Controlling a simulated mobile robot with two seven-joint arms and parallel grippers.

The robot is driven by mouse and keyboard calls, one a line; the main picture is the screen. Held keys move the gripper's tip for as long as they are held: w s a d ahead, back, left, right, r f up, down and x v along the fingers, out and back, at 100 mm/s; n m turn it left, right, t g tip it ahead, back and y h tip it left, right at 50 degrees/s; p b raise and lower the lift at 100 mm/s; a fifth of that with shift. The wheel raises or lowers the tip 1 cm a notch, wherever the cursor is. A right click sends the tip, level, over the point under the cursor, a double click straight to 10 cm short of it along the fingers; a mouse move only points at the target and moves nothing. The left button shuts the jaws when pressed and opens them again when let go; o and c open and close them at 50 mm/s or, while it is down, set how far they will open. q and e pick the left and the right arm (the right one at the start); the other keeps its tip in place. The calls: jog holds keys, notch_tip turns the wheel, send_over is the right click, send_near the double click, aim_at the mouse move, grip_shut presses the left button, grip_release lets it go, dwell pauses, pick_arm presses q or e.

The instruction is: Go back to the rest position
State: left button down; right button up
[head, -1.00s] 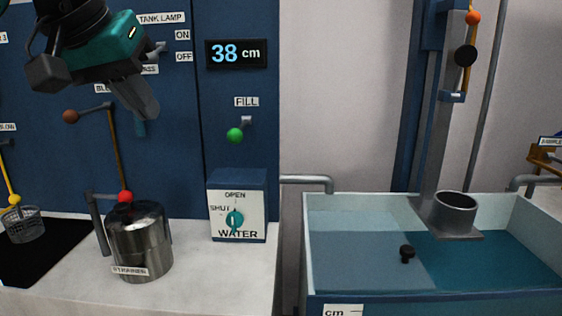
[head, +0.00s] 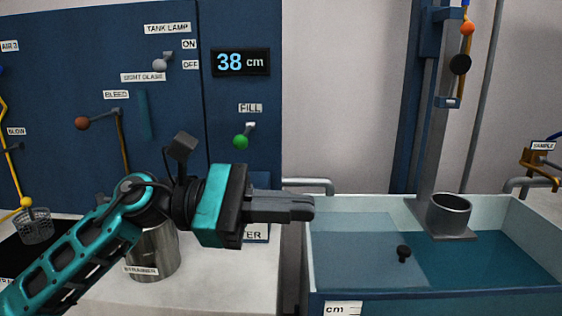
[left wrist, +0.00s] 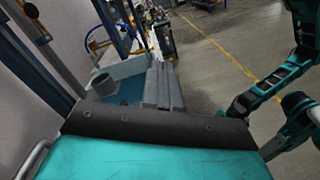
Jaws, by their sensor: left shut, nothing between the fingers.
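My left gripper (head: 300,208) reaches in from the lower left in the head view, pointing right, with its fingers together and empty. It hangs in front of the water valve box (head: 262,180) and hides most of it. Its fingertips are near the left edge of the tank (head: 340,290). In the left wrist view the closed fingers (left wrist: 162,85) point away toward the tank and the floor beyond. My right gripper is not in the head view; a teal arm of mine shows at the right of the left wrist view, its gripper not clear.
The metal strainer pot (head: 153,252) stands on the counter behind my left arm. The open tank holds water, a black knob (head: 403,253) and a grey cup-like fitting (head: 449,212). The blue panel carries the green fill lever (head: 241,142) and a display (head: 240,62) reading 38 cm.

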pick_arm(q)
jog(key=w+a+f+m+t+y+p, duration=0.1)
jog(key=w+a+f+m+t+y, duration=0.15)
jog(key=f+m+t, duration=0.6)
jog(key=w+a+f+m+t+y, duration=0.15)
jog(key=a+m+t, duration=0.3)
jog(key=m, duration=0.95)
jog(key=w+a+f+m+t+y+p, duration=0.1)
jog(key=w+a+f+m+t+y, duration=0.15)
jog(key=f+m+t, duration=0.6)
jog(key=s+a+f+n+g+y, duration=0.4)
jog(key=s+f+n, duration=0.4)
jog(key=f, duration=0.3)
jog(key=s+a+f+n+g+y+p, duration=0.1)
jog(key=s+a+f+n+g+y, duration=0.3)
jog(key=s+f+n, duration=0.5)
notch_tip(320, 180, down, 2)
jog(key=shift+s+a+f+g+y, duration=0.1)
jog(key=shift+s+a+g+y, duration=0.2)
jog(key=shift+a+y, duration=0.45)
